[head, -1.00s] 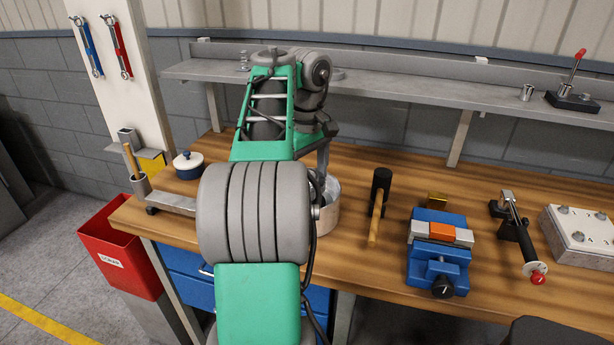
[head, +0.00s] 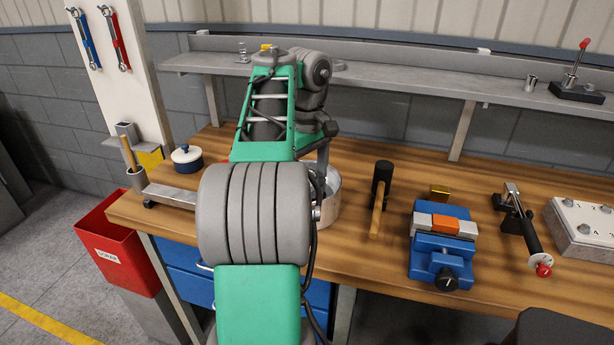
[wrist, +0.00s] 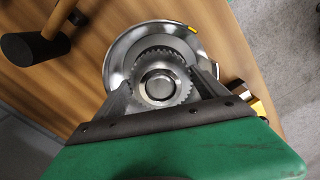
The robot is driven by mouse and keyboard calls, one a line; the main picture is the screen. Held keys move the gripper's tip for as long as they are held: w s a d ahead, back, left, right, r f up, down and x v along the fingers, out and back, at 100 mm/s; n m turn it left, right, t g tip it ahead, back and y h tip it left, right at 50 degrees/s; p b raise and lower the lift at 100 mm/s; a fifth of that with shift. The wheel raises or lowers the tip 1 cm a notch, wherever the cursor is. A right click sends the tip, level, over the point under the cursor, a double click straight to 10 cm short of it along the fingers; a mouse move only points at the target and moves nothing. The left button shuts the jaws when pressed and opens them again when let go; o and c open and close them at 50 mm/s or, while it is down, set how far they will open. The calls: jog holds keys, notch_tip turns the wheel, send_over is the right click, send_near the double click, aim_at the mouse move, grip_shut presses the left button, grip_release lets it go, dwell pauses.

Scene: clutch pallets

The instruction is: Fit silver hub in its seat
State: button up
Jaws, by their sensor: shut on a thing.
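The silver hub (wrist: 158,86) is a toothed metal disc with a round raised centre. My gripper (wrist: 163,80) is shut on it, one finger at each side, in the wrist view. Below and around the hub shows a round silver housing (wrist: 122,50) with a wide rim and a yellow mark. The hub overlaps its middle; I cannot tell whether the hub touches the seat. In the head view the housing (head: 331,204) stands on the bench, partly behind my arm. The hub and fingertips are hidden there.
A black-headed mallet (head: 380,195) lies right of the housing. Beyond it are a blue vise (head: 438,262), a lever clamp (head: 520,225) and a pale plate (head: 585,228). A blue-white pot (head: 187,158) stands left. A shelf (head: 400,82) runs along the back.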

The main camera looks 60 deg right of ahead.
jog(key=shift+f+b, duration=0.95)
jog(key=shift+b, duration=0.05)
jog(key=o, duration=1.7)
jog(key=shift+o, duration=1.4)
jog(key=shift+f, duration=0.1)
notch_tip(320, 180, up, 7)
jog(key=p, duration=0.7)
